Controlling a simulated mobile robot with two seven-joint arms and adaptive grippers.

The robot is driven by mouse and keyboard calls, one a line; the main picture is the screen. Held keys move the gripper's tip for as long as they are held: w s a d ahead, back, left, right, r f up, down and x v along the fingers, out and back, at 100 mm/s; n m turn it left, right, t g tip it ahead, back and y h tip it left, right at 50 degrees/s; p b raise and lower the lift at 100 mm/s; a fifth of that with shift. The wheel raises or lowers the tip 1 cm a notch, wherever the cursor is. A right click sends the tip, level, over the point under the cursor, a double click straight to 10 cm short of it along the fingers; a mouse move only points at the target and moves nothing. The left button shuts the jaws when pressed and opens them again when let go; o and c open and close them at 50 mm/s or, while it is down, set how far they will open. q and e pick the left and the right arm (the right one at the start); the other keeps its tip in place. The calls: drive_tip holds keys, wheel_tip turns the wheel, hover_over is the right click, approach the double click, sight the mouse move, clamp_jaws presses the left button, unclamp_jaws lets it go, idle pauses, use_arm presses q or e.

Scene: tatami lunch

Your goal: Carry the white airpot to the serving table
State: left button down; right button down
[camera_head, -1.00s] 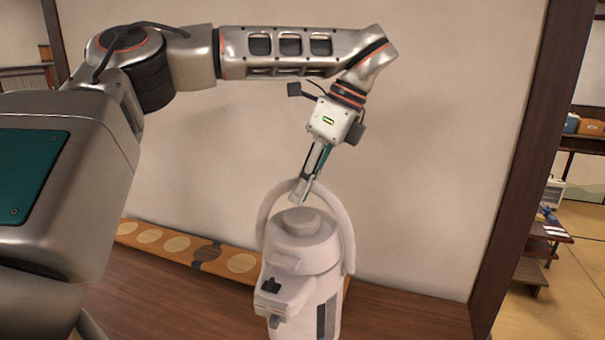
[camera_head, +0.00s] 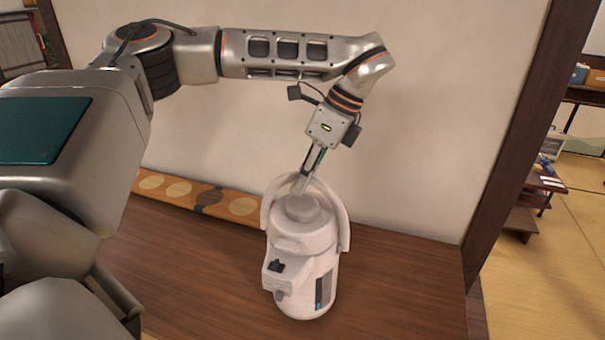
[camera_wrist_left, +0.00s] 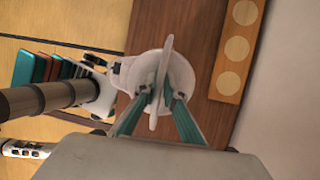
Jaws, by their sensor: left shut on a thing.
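The white airpot (camera_head: 301,255) stands upright in the head view, over a brown wooden surface (camera_head: 200,285). I cannot tell whether its base touches the wood. Its carry handle (camera_head: 345,225) is raised in an arch above the lid. My left gripper (camera_head: 302,184) comes down from above and is shut on the top of the handle. The wrist view shows both fingers (camera_wrist_left: 160,98) on either side of the handle, with the airpot's round white top (camera_wrist_left: 183,75) beneath. My right gripper is not in view. I cannot tell which piece of furniture is the serving table.
An orange patterned strip with round motifs (camera_head: 178,189) lies along the wall behind the airpot. A dark wooden post (camera_head: 510,150) stands to the right. Beyond it are tatami floor (camera_head: 560,260), a low dark stand (camera_head: 545,184) and a shelf with boxes (camera_head: 590,95).

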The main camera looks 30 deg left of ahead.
sight(303, 200)
use_arm(q)
wheel_tip(303, 200, down, 2)
drive_tip(key=shift+f, duration=0.45)
drive_tip(key=c, duration=2.1)
unclamp_jaws()
drive_tip(key=shift+s+f, duration=0.1)
drive_tip(key=shift+f, duration=0.05)
drive_tip(key=shift+c, duration=0.2)
drive_tip(key=shift+d+r, duration=0.1)
drive_tip(key=shift+r, duration=0.15)
drive_tip(key=v, duration=1.1)
drive_tip(key=shift+r, duration=0.3)
drive_tip(key=shift+d+f, duration=0.1)
drive_tip(key=shift+d, duration=0.05)
